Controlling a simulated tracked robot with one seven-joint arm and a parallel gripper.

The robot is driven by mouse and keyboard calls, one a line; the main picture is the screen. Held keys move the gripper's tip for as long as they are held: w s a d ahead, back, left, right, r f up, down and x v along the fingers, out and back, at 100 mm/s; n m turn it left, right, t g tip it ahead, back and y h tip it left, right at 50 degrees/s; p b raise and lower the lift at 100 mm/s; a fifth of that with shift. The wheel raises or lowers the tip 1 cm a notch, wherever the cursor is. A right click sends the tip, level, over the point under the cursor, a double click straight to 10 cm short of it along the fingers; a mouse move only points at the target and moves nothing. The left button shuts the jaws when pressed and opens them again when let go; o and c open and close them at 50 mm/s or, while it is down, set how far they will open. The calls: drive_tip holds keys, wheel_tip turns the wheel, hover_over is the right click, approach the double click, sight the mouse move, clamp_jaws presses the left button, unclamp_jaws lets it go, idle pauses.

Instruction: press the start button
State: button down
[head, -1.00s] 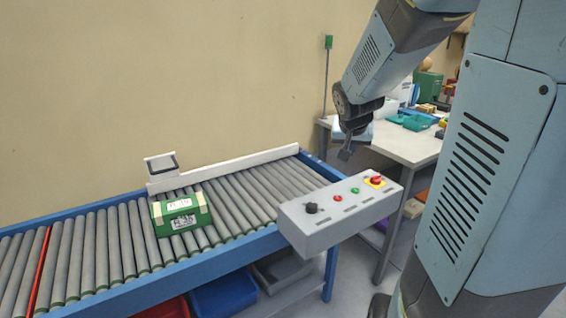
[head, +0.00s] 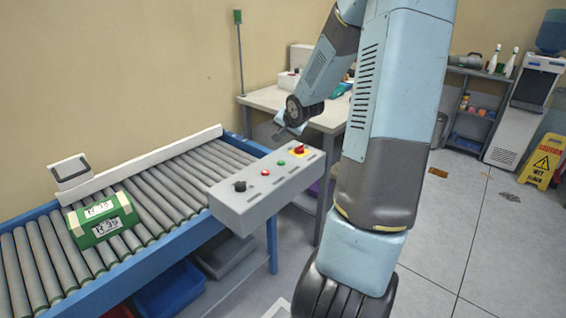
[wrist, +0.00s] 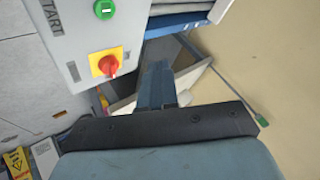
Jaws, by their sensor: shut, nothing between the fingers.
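The grey control box (head: 245,205) stands at the near edge of the conveyor. On its top are a black knob (head: 240,186), a red button (head: 265,172), a green button (head: 281,162) and a red switch on a yellow plate (head: 299,150). In the wrist view the green button (wrist: 105,9) is at the top edge, near printed "START" lettering, and the red switch (wrist: 108,66) is below it. My gripper (head: 278,136) is shut and empty, beyond the box's far side in the head view and touching nothing visible. Its fingers (wrist: 157,85) show right of the red switch in the wrist view.
A green-and-cream box (head: 102,218) sits on the roller conveyor (head: 165,185). A white guide rail (head: 150,160) runs along its wall side. A workbench (head: 265,100) with items stands behind my gripper. The floor at right is open, with a yellow wet-floor sign (head: 541,160).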

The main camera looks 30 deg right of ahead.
hover_over(283, 163)
drive_tip(key=shift+w+a+f, duration=0.1)
drive_tip(key=shift+f, duration=1.9)
drive_tip(key=shift+w+a+f, duration=0.1)
drive_tip(key=shift+f, duration=1.9)
drive_tip(key=shift+s+d+f, duration=0.1)
drive_tip(key=shift+f, duration=0.3)
drive_tip(key=shift+s+f, duration=0.15)
drive_tip(key=shift+f, duration=0.55)
drive_tip(key=shift+r, duration=0.8)
drive_tip(key=shift+r, duration=2.5)
